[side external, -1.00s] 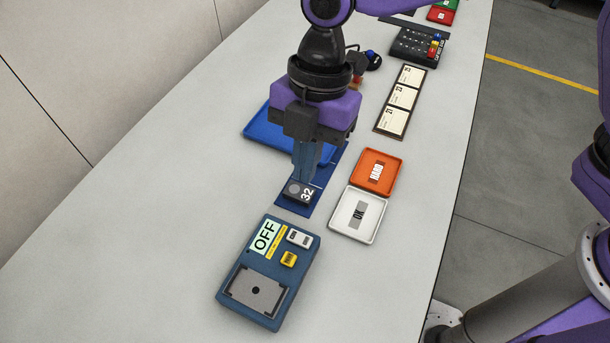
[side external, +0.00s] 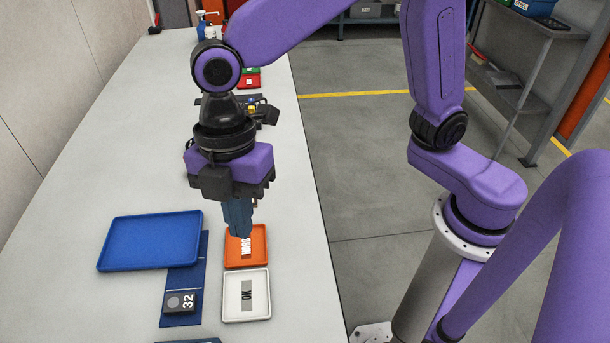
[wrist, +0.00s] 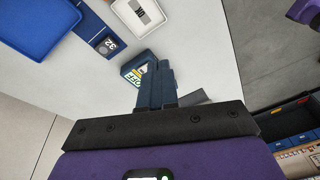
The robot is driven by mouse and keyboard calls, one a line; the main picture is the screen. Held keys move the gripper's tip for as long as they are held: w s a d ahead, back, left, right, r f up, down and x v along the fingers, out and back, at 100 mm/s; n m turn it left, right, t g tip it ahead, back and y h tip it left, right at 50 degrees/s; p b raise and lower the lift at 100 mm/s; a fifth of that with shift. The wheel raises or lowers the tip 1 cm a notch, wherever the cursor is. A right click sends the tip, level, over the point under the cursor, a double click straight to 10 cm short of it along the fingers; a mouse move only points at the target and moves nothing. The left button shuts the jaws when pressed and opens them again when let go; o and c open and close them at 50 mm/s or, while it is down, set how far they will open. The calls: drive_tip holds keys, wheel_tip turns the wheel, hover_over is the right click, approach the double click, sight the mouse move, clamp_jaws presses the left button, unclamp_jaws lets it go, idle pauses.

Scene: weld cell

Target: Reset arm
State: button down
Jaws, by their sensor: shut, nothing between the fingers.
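My gripper (side external: 238,234) hangs fingers down, its tips overlapping the orange tray (side external: 262,240) in the side external view. How high it is above that tray I cannot tell. In the wrist view, its fingers (wrist: 155,72) are together with nothing between them. The dark block marked 32 (side external: 174,302) sits on the blue mat (side external: 193,275), apart from my gripper; it also shows in the wrist view (wrist: 107,46).
The blue tray (side external: 150,242) lies left of the mat. The white tray marked OK (side external: 232,298) is in front of the orange one. The OFF device (wrist: 132,76) shows in the wrist view. A black keypad unit (side external: 230,100) stands farther back. The table's left side is bare.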

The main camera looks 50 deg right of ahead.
drive_tip(key=s+d+f+m, duration=0.1)
drive_tip(key=s+d+m, duration=0.3)
drive_tip(key=d, duration=0.8)
drive_tip(key=s+d+f+m+t+h, duration=0.1)
drive_tip(key=s+d+m, duration=0.4)
drive_tip(key=d, duration=0.8)
drive_tip(key=shift+s+t, duration=0.3)
drive_tip(key=shift+s, duration=0.05)
drive_tip(key=c, duration=1.4)
unclamp_jaws()
drive_tip(key=shift+s+d+f+m, duration=0.15)
drive_tip(key=shift+d+f+m, duration=0.05)
drive_tip(key=shift+d+m, duration=0.25)
drive_tip(key=shift+o, duration=0.8)
drive_tip(key=shift+s+d, duration=0.1)
drive_tip(key=shift+d, duration=0.05)
drive_tip(key=w+a+r+m, duration=0.1)
drive_tip(key=w+a, duration=0.2)
drive_tip(key=a, duration=1)
drive_tip(key=w+a+r+m, duration=0.1)
drive_tip(key=w+a, duration=0.2)
drive_tip(key=a, duration=1)
drive_tip(key=w+a+r+m, duration=0.2)
drive_tip(key=a, duration=1.1)
drive_tip(key=shift+n+h, duration=0.25)
drive_tip(key=shift+h, duration=0.05)
wheel_tip(320, 180, down, 18)
drive_tip(key=shift+w+r, duration=0.1)
